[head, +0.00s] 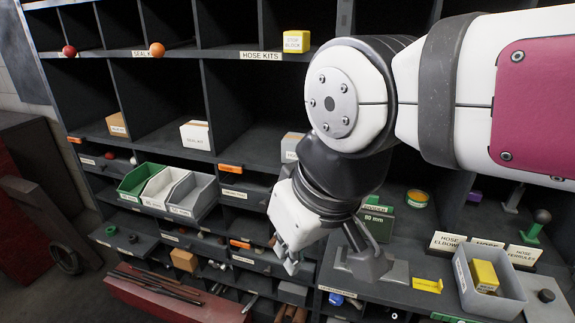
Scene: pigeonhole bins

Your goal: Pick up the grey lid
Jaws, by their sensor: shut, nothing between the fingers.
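My gripper (330,266) hangs down in front of the shelves, right of centre, shut and empty. A flat grey piece (398,272) lies on the shelf just behind and right of the fingers. It may be the grey lid, but my gripper partly covers it and I cannot tell for sure. I see no clear contact between the gripper and this piece.
Green, white and grey open bins (168,187) stand left of my gripper. A grey bin (508,300) with a yellow block (484,276) stands at the right. A green 80 mm block (377,222) is close behind the gripper. Shelf dividers surround the area.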

